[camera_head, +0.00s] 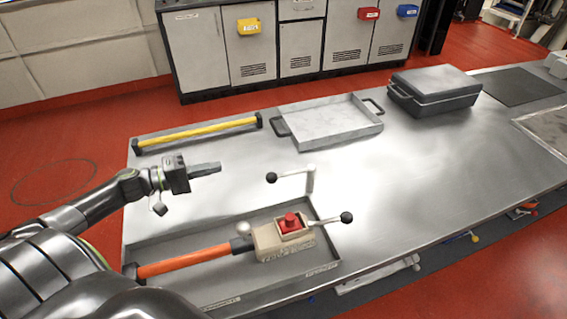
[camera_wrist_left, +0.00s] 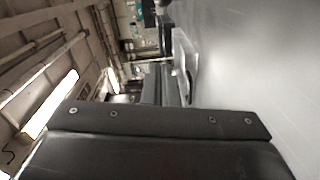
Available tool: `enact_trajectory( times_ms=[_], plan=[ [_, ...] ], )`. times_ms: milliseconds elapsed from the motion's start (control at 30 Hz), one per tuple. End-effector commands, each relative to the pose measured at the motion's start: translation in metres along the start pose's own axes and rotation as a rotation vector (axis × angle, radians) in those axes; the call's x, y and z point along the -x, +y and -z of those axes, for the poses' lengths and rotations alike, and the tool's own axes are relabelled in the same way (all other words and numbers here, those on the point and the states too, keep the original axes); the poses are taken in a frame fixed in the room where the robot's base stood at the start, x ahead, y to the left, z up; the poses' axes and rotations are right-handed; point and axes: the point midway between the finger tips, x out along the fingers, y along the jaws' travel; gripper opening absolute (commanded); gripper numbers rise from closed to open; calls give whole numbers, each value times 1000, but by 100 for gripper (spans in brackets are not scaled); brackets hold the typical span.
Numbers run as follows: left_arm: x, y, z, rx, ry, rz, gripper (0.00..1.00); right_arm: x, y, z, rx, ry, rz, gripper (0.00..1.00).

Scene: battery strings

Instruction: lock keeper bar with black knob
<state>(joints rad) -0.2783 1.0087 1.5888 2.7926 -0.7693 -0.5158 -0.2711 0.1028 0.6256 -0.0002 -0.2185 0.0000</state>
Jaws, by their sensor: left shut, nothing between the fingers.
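My left gripper (camera_head: 207,169) is shut and empty above the left part of the metal table, left of both black knobs. One black knob (camera_head: 272,177) ends a pale bar on a short upright post (camera_head: 310,181) behind the tray's far edge. Another black knob (camera_head: 346,217) ends a pale lever that sticks out right from a beige box (camera_head: 283,240) with a red button (camera_head: 290,221). I cannot tell which is the keeper bar. In the left wrist view, a dark gripper part fills the bottom and no knob shows. My right gripper is not in view.
The box and an orange bar (camera_head: 185,264) lie in a shallow grey tray (camera_head: 319,271). A yellow bar (camera_head: 196,133) lies along the table's far left edge. A silver tray with handles (camera_head: 331,121) and a dark case (camera_head: 433,90) stand behind. The table's right middle is clear.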

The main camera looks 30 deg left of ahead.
Motion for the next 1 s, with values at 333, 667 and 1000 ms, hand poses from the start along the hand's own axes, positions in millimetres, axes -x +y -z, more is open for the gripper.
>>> enact_trajectory(
  times_ms=[333,667,1000],
  plan=[
    [-30,1,0,-1,1,-6,0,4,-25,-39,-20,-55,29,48],
    [-84,4,1,1,2,-6,0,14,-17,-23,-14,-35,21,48],
    [-108,2,-30,4,1,0,0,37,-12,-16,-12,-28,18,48]
  ],
)
